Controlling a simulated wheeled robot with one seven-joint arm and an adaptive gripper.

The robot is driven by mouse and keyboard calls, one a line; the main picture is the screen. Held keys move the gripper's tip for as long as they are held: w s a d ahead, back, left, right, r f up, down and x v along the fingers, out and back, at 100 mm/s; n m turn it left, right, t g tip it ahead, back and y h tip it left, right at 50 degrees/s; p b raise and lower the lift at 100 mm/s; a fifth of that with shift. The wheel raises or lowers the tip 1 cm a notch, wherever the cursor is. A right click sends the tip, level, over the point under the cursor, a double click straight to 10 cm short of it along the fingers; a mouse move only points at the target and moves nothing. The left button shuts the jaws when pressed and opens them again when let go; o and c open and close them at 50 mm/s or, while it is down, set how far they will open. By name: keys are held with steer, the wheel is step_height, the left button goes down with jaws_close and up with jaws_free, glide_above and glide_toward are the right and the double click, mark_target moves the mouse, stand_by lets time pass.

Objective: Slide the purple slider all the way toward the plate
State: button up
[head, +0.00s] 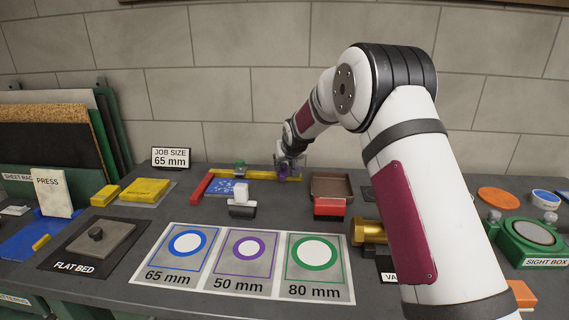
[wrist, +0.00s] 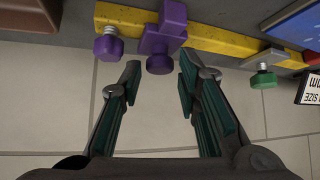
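The purple slider (wrist: 163,38) sits on a yellow rail (wrist: 215,42), with a round purple knob facing my gripper and a second purple knob (wrist: 108,46) beside it. My gripper (wrist: 160,70) is open, with one finger on each side of the facing knob; whether either touches it, I cannot tell. In the head view the purple slider (head: 283,172) is near the right end of the rail (head: 258,175), partly hidden by my gripper (head: 288,166). A blue plate (head: 222,187) with pale marks lies left of it, in front of the rail.
A red bar (head: 202,185) borders the blue plate's left side. A white block (head: 241,194) stands in front of the rail, and a brown tray (head: 331,187) lies to the right. A "JOB SIZE 65 mm" sign (head: 171,157) stands left.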

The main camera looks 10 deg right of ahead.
jaws_close()
steer(key=a+b, duration=0.1)
steer(key=a, duration=0.1)
steer(key=w+a+b, duration=0.1)
steer(key=a, duration=0.2)
steer(key=w+a+b, duration=0.1)
steer(key=a, duration=0.1)
steer(key=shift+w+a+f, duration=0.1)
steer(key=shift+w+a, duration=0.1)
steer(key=shift+w, duration=0.05)
steer(key=shift+w+a, duration=0.1)
steer(key=shift+a, duration=0.35)
jaws_free()
steer(key=shift+r, duration=0.2)
steer(key=v, duration=1.2)
steer(key=shift+f, duration=0.1)
